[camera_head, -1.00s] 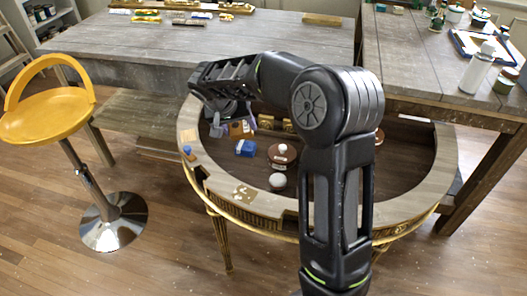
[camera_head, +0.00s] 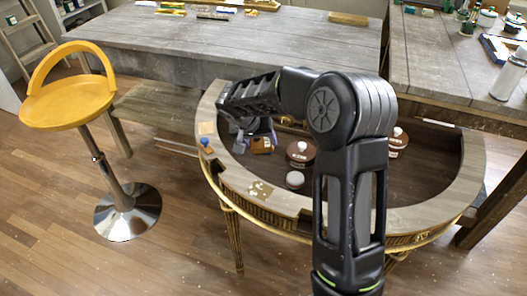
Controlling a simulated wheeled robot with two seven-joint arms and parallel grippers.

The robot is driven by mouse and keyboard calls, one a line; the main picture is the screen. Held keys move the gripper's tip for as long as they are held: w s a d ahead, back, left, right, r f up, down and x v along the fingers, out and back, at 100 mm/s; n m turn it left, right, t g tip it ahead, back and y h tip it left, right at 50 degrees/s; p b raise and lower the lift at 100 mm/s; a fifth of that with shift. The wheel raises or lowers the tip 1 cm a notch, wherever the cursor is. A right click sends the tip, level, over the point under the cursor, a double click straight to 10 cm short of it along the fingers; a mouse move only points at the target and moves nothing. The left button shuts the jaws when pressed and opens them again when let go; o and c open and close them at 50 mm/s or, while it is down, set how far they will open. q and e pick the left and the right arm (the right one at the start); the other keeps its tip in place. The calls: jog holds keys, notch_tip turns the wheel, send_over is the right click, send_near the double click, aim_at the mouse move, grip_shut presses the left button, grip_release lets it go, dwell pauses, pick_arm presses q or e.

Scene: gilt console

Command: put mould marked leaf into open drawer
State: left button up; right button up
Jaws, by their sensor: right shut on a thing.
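My right arm comes up from the bottom and bends left over the half-round gilt console. My right gripper (camera_head: 246,138) is low over the left part of the console top, partly hidden by its own arm. It appears shut on a small brown mould (camera_head: 263,145); the mark on it is too small to read. I cannot make out an open drawer; the arm covers part of the console's front (camera_head: 262,209). My left gripper is not in view.
Dark round lidded things with white knobs stand on the console, one left (camera_head: 300,153) and one right (camera_head: 398,142) of my arm. A white ball (camera_head: 295,179) lies nearer the front. A yellow stool (camera_head: 68,102) stands left; a grey table (camera_head: 210,42) is behind.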

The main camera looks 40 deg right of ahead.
aim_at(259, 152)
jog(key=shift+f, duration=0.65)
notch_tip(259, 152, down, 4)
jog(key=shift+r, duration=0.1)
jog(key=o, duration=1.4)
